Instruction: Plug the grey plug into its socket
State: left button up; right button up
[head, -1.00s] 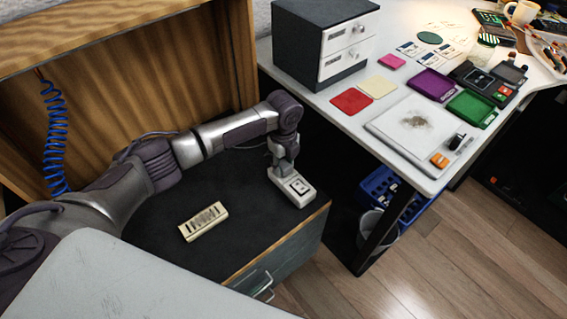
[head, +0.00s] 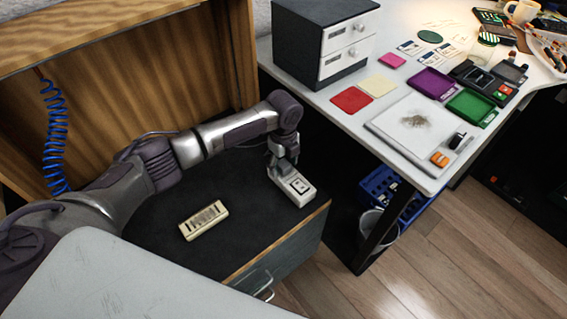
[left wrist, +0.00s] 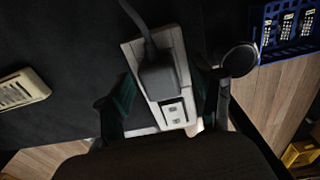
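The grey plug (left wrist: 160,80) with its dark cable shows in the left wrist view, on the upper part of a white socket block (left wrist: 173,112). A bare outlet face shows below the plug. Whether the plug is fully seated I cannot tell. In the head view the socket block (head: 296,190) lies on the dark cabinet top. My left gripper (head: 283,163) is over the block's far end. In the left wrist view its fingers (left wrist: 160,104) stand apart on both sides of the plug, with gaps to it. My right gripper is not in view.
A cream slotted block (head: 204,221) lies left of the socket on the cabinet top (head: 232,195). A white table (head: 404,180) stands to the right with a small drawer unit (head: 325,45) and coloured trays. A blue crate (head: 378,190) and a bin (head: 377,225) are below it.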

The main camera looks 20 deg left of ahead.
pick_arm(q)
jog(key=shift+r, duration=0.1)
notch_tip(320, 180, up, 12)
dwell(0.5)
dwell(0.4)
